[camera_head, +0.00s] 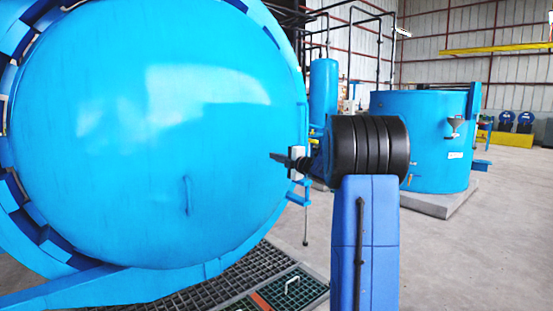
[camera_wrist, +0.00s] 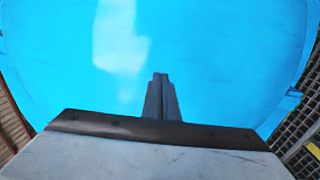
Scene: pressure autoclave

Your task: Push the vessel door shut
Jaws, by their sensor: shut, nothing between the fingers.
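The vessel door (camera_head: 150,120) is a large round domed blue plate that fills the left of the head view. It carries a small vertical handle (camera_head: 187,196) below its middle. My gripper (camera_head: 274,157) shows as a dark narrow tip in front of the door's right part. In the wrist view my gripper (camera_wrist: 161,77) has its fingers together and points at the blue door (camera_wrist: 210,60), which fills most of that picture. I cannot tell whether the fingertips touch the door. How far the door stands from the vessel's rim is hard to judge.
A floor grating (camera_head: 240,275) lies below the door, with a green-framed hatch (camera_head: 292,287) beside it. A blue tank (camera_head: 435,140) on a pad (camera_head: 440,202) stands at the back right. A slim blue cylinder (camera_head: 323,90) is behind my arm. The right floor is open.

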